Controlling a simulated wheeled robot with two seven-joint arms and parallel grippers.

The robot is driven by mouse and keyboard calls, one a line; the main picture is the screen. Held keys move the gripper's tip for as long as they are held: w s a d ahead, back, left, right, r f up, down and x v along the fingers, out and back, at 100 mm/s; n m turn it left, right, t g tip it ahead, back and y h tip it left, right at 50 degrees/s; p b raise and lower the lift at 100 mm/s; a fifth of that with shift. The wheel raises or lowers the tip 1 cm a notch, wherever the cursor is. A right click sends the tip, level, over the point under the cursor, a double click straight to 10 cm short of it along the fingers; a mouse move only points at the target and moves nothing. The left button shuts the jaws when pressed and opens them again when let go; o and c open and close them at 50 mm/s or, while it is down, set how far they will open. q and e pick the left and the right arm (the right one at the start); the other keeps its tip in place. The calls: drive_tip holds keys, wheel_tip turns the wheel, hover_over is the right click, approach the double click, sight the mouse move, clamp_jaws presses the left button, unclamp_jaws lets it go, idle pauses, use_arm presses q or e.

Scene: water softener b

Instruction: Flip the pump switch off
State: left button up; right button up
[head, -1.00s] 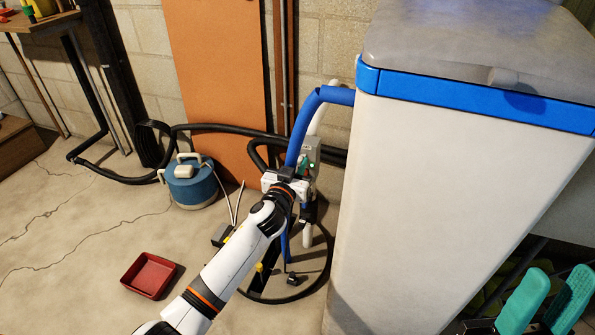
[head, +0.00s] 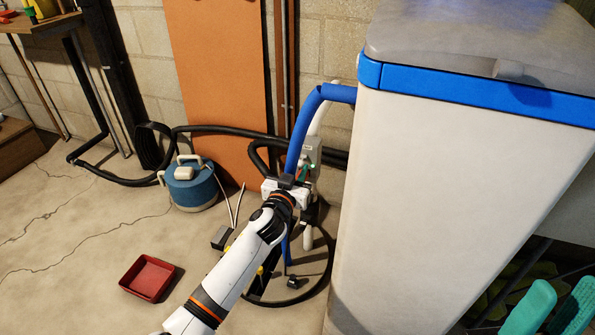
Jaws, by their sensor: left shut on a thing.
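The grey pump switch box (head: 312,150) is on the pipework between the orange board and the white softener cabinet. A small green part shows low on its front. My left gripper (head: 291,180) is up against the lower part of this box, beside the blue hose. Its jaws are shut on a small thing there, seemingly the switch. The gripper's own body hides the fingertips and the switch lever, so the lever's position cannot be seen. My right gripper is out of view.
The tall white cabinet (head: 440,200) stands close on the right. A blue hose (head: 298,140) and black hoses run around the box. A blue tank (head: 190,185) and a red tray (head: 148,277) are on the floor at left. Teal handles (head: 530,308) are at lower right.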

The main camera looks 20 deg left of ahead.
use_arm(q)
drive_tip(key=shift+f, duration=0.3)
drive_tip(key=shift+f+b, duration=0.4)
drive_tip(key=shift+b, duration=0.05)
drive_tip(key=shift+f, duration=0.1)
drive_tip(key=shift+c, duration=0.6)
drive_tip(key=shift+w, duration=0.1)
clamp_jaws()
drive_tip(key=shift+r, duration=0.2)
drive_tip(key=shift+f, duration=0.15)
drive_tip(key=shift+w+f+b, duration=0.1)
drive_tip(key=shift+f+b, duration=0.2)
drive_tip(key=shift+b, duration=0.1)
